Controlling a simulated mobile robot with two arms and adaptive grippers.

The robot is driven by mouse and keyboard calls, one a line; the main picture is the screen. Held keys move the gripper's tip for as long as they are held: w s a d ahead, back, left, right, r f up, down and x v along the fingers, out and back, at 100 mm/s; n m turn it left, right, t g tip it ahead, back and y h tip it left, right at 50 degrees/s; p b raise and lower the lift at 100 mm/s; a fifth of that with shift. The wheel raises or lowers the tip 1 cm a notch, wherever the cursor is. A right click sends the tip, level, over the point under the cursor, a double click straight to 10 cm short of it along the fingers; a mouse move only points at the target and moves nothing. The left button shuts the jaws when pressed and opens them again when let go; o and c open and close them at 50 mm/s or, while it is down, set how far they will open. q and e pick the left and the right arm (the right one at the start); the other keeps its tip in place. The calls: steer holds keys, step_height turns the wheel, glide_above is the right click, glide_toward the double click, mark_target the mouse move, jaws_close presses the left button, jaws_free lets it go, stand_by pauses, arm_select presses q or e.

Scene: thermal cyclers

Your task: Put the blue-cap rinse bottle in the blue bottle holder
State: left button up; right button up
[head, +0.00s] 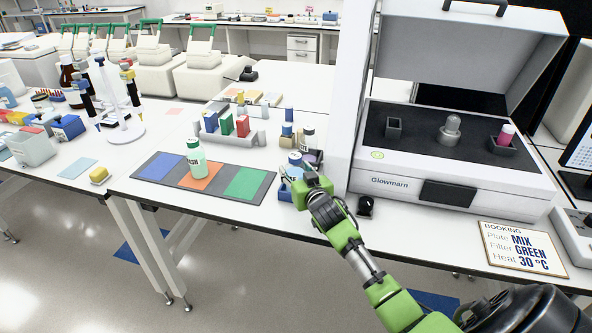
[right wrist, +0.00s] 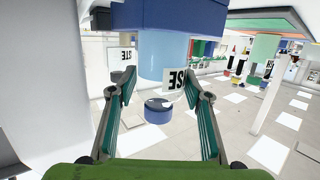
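The blue-cap rinse bottle has a light blue body (right wrist: 163,55) and a blue cap (right wrist: 157,111) in the right wrist view, where it appears upside down. In the head view its blue cap (head: 295,158) shows at the bench's front edge. My right gripper (head: 313,184) is there, and its fingers (right wrist: 158,72) lie on either side of the bottle. Whether both pads touch it is unclear. The blue holder (right wrist: 170,14) is at the bottle's base; in the head view it (head: 291,191) is partly hidden by the gripper. My left gripper is not in view.
A second labelled bottle (right wrist: 121,54) stands close beside the left finger. A green-cap bottle (head: 196,158) stands on the orange square of a dark mat (head: 222,187). The white Glowmarn machine (head: 460,193) stands close to the right. A rack (head: 211,137) with coloured blocks is behind.

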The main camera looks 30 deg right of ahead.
steer(key=shift+o, duration=0.6)
steer(key=shift+s, duration=0.1)
steer(key=shift+s+a, duration=0.1)
steer(key=shift+s, duration=0.15)
steer(key=b+v, duration=0.1)
steer(key=v, duration=1)
steer(key=shift+s+r+b, duration=0.15)
steer(key=shift+b, duration=0.2)
